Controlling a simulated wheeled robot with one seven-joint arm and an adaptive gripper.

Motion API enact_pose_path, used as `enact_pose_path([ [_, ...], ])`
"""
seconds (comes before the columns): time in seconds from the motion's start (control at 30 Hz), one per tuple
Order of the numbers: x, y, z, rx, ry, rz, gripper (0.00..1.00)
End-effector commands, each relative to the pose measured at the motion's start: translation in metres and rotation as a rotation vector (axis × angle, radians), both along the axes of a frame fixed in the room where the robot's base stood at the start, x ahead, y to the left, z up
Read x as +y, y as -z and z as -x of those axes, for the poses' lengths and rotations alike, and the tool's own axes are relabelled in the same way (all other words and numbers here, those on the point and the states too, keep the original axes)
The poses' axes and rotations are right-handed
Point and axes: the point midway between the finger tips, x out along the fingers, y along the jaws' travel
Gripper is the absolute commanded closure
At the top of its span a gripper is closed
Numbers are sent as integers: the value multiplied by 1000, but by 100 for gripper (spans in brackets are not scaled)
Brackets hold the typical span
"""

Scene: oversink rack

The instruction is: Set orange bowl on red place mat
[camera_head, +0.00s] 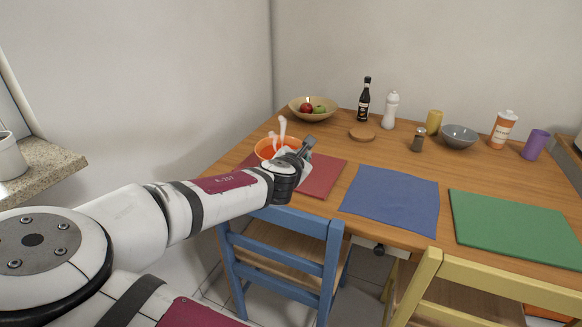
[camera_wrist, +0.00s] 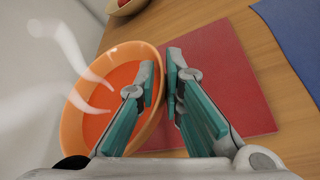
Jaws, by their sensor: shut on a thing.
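The orange bowl (camera_head: 268,149) is at the left end of the table, and it fills the left of the wrist view (camera_wrist: 110,72). It holds something red-orange, with white wisps above it. My gripper (camera_wrist: 162,72) is shut on the bowl's right rim, one finger inside and one outside. In the head view my gripper (camera_head: 296,152) partly hides the bowl. The red place mat (camera_head: 325,174) lies flat and also shows in the wrist view (camera_wrist: 232,85). The bowl overlaps the mat's left part in view; I cannot tell whether it touches the mat.
A wooden fruit bowl (camera_head: 313,114) stands behind. A blue mat (camera_head: 392,200) and a green mat (camera_head: 512,228) lie to the right. A dark bottle (camera_head: 364,101), round coaster (camera_head: 362,134) and grey bowl (camera_head: 459,136) stand farther back. A blue chair (camera_head: 285,225) is in front.

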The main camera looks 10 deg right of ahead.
Motion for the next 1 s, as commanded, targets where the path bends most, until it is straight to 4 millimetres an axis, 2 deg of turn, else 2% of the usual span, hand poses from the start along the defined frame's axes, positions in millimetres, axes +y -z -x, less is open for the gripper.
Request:
enact_pose_path([
  [0.1, 12, 2, -17, -4, -1, -2, 100],
  [0.23, 19, 2, -25, -4, 0, -2, 100],
  [0.37, 20, 8, -27, -2, 2, -1, 100],
  [0.6, 19, 37, -27, -2, 1, 0, 100],
  [0.97, 19, 39, -26, -2, 2, -1, 100],
  [1.0, 19, 40, -26, 1, 1, 0, 86],
])
